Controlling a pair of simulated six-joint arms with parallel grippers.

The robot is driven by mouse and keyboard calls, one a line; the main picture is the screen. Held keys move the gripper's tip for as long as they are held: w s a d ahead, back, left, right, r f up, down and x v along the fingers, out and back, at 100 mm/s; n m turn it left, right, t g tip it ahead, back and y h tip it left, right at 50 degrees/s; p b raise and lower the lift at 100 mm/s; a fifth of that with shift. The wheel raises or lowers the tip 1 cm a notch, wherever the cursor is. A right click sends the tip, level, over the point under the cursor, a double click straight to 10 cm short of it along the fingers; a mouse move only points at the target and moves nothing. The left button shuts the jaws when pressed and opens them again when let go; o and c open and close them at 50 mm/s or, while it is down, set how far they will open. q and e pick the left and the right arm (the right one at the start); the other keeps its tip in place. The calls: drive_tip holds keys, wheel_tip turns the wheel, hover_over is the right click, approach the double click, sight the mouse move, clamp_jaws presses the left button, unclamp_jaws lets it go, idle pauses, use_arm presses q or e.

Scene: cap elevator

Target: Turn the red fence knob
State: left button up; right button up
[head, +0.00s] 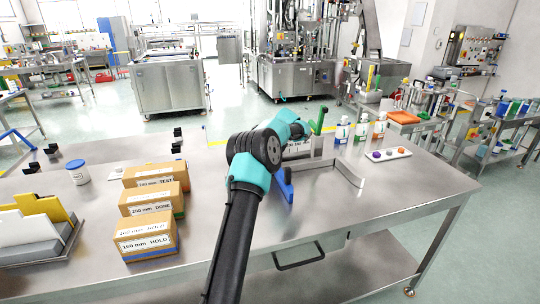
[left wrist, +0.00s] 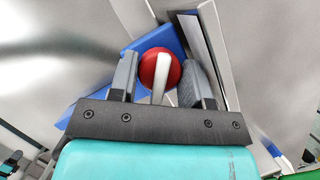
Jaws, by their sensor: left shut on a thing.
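The red fence knob (left wrist: 147,66) is round, with a pale bar across its middle, and sits at the blue part (left wrist: 188,48) in the left wrist view. My left gripper (left wrist: 160,75) has one finger on each side of the knob and is shut on it. In the head view my left arm reaches from the bottom edge to the blue part (head: 287,190) by the metal fence (head: 345,173). The arm hides the knob and fingertips there. My right gripper is not in view.
Several cardboard boxes (head: 147,238) with labels stand left of the arm. White bottles (head: 361,133) and a white tray (head: 374,155) with coloured caps stand right. The table front right is clear.

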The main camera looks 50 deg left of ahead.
use_arm(q)
drive_tip(key=shift+n+g+h, duration=0.3)
drive_tip(key=shift+n+g, duration=0.1)
drive_tip(key=shift+n, duration=1.1)
drive_tip(key=o, duration=0.9)
drive_tip(key=shift+r, duration=0.1)
